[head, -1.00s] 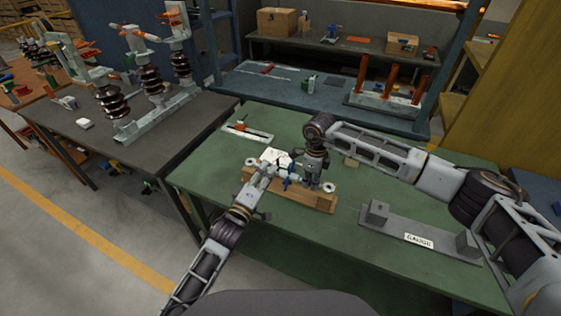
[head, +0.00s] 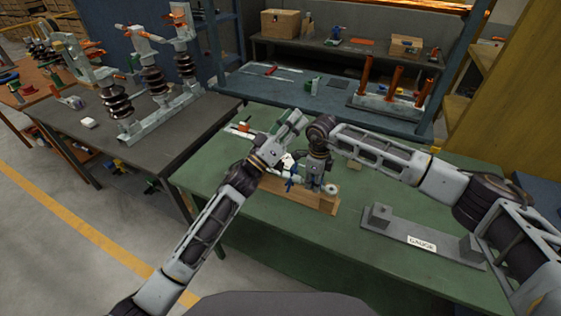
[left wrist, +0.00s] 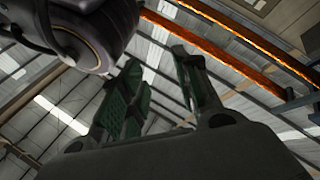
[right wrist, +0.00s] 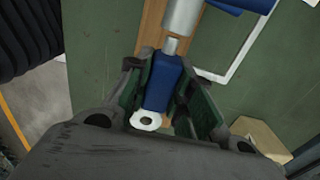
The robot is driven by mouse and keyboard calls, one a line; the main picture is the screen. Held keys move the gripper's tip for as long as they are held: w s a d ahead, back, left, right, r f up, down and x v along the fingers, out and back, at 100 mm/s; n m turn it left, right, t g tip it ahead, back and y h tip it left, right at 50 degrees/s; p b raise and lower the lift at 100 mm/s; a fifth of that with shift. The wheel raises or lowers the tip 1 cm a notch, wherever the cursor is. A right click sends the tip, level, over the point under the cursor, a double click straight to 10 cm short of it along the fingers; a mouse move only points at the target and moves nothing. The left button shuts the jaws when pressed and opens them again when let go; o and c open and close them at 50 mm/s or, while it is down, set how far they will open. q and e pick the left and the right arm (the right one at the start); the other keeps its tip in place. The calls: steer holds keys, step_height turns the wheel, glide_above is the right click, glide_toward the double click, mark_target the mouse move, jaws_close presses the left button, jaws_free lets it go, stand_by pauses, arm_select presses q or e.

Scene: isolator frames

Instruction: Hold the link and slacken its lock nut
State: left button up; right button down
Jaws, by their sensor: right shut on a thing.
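The link lies across a wooden block (head: 322,202) on the green bench. Its white eye (head: 331,189) shows at the right end; the left end is hidden behind my left arm. My right gripper (head: 316,186) points down, its fingers shut around the link's blue end piece (right wrist: 160,88), beside the eye. A thin steel rod joins that piece to a grey barrel (right wrist: 183,14). Another blue part (head: 290,180) stands near the link's middle; I cannot tell if it is the lock nut. My left gripper (head: 298,120) is raised, tilted upward, empty; its green fingers (left wrist: 160,90) are apart.
A grey gauge fixture (head: 423,240) lies on the bench's right side. A white sheet (head: 286,160) lies behind the link, partly hidden. My right arm's elbowed links pass low over the back of the bench. Bare green bench (head: 300,250) lies in front of the block.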

arm_select(q)
steer(key=d+r+m+g+h, duration=0.2)
steer(key=d+r+m+g, duration=0.4)
steer(key=m, duration=0.5)
steer(key=d+r+m+g+h, duration=0.2)
steer(key=d+m+g, duration=0.3)
steer(key=m+g, duration=0.45)
steer(key=w+a+f+m+y, duration=0.1)
steer(key=w+f+m+y, duration=0.2)
steer(key=w+m+y, duration=0.5)
steer(key=s+a+f+m+y, duration=0.2)
steer(key=a+f+m+y, duration=0.1)
steer(key=a+f+y, duration=0.3)
steer(key=s+a+f+m+g+y, duration=0.1)
steer(key=s+a+f+m+y, duration=0.2)
steer(key=a+f+m+y, duration=0.1)
steer(key=a+f+y, duration=0.1)
steer(key=a+y, duration=0.1)
steer(key=a, duration=0.1)
steer(key=shift+a+f+y, duration=0.2)
steer(key=shift+f+y, duration=0.1)
steer(key=shift+f, duration=0.05)
steer(key=shift+f, duration=0.15)
